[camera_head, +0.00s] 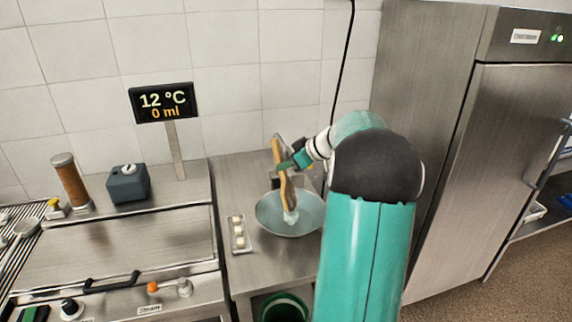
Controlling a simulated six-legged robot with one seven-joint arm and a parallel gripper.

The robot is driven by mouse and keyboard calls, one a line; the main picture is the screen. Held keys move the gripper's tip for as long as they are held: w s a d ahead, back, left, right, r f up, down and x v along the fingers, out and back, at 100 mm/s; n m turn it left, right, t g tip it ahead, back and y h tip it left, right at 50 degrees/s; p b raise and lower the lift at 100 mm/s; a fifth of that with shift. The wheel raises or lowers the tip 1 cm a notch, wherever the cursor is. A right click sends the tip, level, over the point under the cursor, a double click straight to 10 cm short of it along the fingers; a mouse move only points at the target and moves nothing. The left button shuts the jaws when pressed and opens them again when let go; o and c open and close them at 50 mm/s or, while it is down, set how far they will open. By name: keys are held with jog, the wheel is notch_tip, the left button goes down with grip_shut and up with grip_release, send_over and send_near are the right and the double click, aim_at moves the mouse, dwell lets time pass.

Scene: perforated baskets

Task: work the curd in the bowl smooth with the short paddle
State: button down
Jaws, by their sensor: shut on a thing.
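A round grey-blue bowl (264,212) stands on the steel worktop near the middle of the camera_head view. The wooden paddle (284,190) stands steeply tilted over the bowl, its lower end inside it. Pale curd (291,216) shows at the paddle's lower end, in the bowl. My gripper (288,164) is shut on the paddle's upper part, above the bowl's far side. My arm covers the area at the bowl's right edge. How smooth the curd is cannot be told at this size.
A narrow tray (240,247) with several white pieces lies left of the bowl. A display (162,102) reads 12 °C and 0 ml. A steel fridge (500,150) stands at the right. A green bucket (285,307) sits below the worktop.

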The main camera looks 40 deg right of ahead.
jog(key=shift+d, duration=0.2)
jog(key=shift+a, duration=0.2)
jog(key=shift+s+a+r, duration=0.1)
jog(key=shift+s+a, duration=0.15)
jog(key=shift+a, duration=0.55)
jog(key=shift+w+d, duration=0.3)
jog(key=shift+d, duration=0.65)
jog(key=shift+a, duration=0.15)
jog(key=shift+s+a, duration=0.3)
jog(key=shift+a, duration=0.45)
jog(key=shift+d, duration=0.1)
jog(key=shift+w+d, duration=0.3)
jog(key=shift+d, duration=0.5)
